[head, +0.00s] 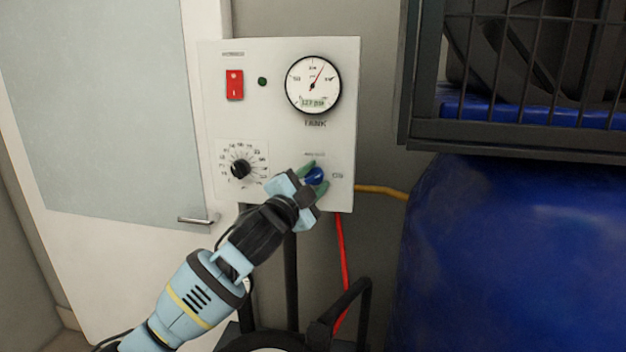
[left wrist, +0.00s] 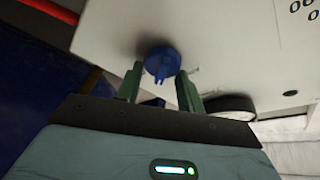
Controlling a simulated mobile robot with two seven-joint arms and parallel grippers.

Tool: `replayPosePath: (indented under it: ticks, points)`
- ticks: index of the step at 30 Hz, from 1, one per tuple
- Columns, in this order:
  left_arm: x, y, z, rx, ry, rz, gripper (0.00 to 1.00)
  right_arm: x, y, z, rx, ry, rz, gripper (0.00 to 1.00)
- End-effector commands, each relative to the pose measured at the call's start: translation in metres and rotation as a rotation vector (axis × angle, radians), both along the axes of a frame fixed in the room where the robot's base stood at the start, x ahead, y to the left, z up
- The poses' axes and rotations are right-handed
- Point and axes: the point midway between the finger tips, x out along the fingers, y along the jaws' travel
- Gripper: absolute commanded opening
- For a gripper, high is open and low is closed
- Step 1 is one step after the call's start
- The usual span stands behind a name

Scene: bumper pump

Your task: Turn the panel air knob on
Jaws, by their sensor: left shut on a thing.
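The blue air knob (head: 314,176) sits at the lower right of the white panel (head: 215,120), with a small label to its right that seems to read ON. My left gripper (head: 315,178) reaches the panel from the lower left, its green fingers on either side of the knob and shut on it. The left wrist view shows the blue knob (left wrist: 161,63) between the fingertips of my left gripper (left wrist: 159,80). Which way the knob points is hard to tell, as the fingers partly cover it. My right gripper is not in view.
The panel also carries a red switch (head: 235,85), a round gauge (head: 313,85) and a black dial (head: 241,168) left of the knob. A yellow hose (head: 380,190) and red hose (head: 343,260) leave it. A blue tank (head: 510,260) and dark cage (head: 530,135) stand right.

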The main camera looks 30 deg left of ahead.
Motion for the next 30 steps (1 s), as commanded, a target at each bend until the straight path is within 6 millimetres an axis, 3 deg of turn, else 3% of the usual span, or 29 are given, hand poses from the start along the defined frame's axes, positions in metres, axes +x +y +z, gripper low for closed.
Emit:
replayPosePath:
  ticks: [15,30]
  points:
    - [0.0005,0.0016,-0.0002,0.416,0.107,0.005,0.15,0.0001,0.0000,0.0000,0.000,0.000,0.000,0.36]
    - [0.0006,0.0006,-0.0014,0.558,0.145,0.002,0.15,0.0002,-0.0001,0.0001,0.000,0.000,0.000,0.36]
